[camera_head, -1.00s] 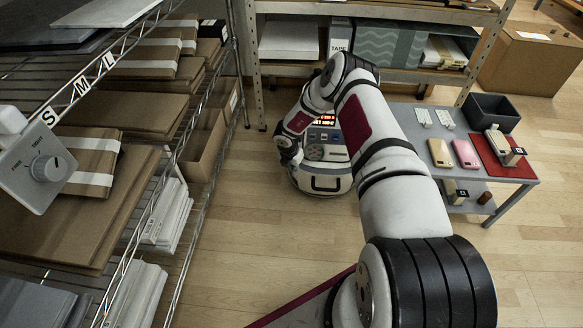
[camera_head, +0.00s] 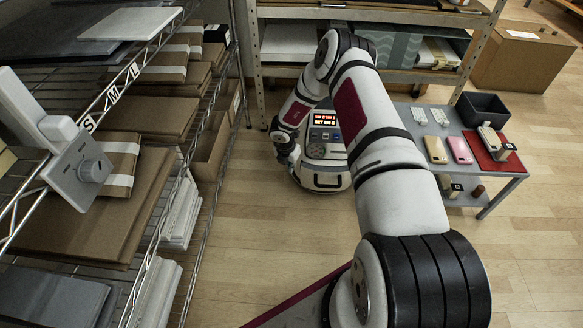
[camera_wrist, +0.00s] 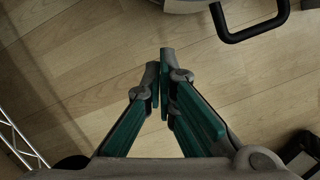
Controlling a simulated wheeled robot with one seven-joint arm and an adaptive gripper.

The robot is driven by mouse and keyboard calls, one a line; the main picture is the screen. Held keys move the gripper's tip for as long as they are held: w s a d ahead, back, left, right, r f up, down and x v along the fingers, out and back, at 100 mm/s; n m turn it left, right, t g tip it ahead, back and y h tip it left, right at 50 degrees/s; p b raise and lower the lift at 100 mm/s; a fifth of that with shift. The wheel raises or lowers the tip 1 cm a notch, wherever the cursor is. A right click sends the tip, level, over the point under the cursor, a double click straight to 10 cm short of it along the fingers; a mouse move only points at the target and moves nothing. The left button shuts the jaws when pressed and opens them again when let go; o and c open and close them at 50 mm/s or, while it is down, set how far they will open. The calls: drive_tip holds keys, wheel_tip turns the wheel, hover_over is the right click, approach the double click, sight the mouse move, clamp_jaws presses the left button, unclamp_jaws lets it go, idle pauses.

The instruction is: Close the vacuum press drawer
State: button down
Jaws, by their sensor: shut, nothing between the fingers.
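The vacuum press (camera_head: 322,150) is a rounded white machine on the floor, with a lit red display and a dark top panel. Its drawer front (camera_head: 327,183) has a black handle and faces me; how far out it stands is hard to tell. In the wrist view the black handle (camera_wrist: 252,32) is at the top right, beside a pale edge of the press. My gripper (camera_wrist: 163,62) has its green-sided fingers together and empty, left of and apart from the handle, over the floor. In the head view, my gripper (camera_head: 290,157) is at the press's left side, its fingertips unclear.
A wire rack (camera_head: 205,190) with brown boxes stands close on the left. A grey table (camera_head: 408,108) with phone cases and a dark bin stands right of the press. A metal shelf (camera_head: 400,75) is behind. The wooden floor (camera_head: 260,240) in front is clear.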

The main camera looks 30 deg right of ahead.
drive_tip(key=p+v, duration=0.1)
drive_tip(key=v, duration=0.1)
drive_tip(key=shift+r, duration=0.4)
drive_tip(key=c, duration=2.2)
unclamp_jaws()
drive_tip(key=shift+s+r, duration=0.1)
drive_tip(key=shift+r, duration=0.15)
drive_tip(key=o, duration=0.4)
drive_tip(key=shift+s+r, duration=0.1)
drive_tip(key=shift+o, duration=1)
drive_tip(key=shift+s+d+n, duration=0.15)
drive_tip(key=shift+d+n, duration=0.1)
drive_tip(key=shift+n, duration=0.25)
drive_tip(key=n+y, duration=0.1)
drive_tip(key=n, duration=2.1)
approach(328, 186)
drive_tip(key=f+b, duration=0.2)
drive_tip(key=w+f+b, duration=0.1)
drive_tip(key=f, duration=0.2)
drive_tip(key=d+f+b, duration=0.1)
drive_tip(key=f+b, duration=0.1)
drive_tip(key=f, duration=0.1)
drive_tip(key=shift+w+d+b, duration=0.1)
drive_tip(key=shift+w+b, duration=0.1)
drive_tip(key=shift+b, duration=0.1)
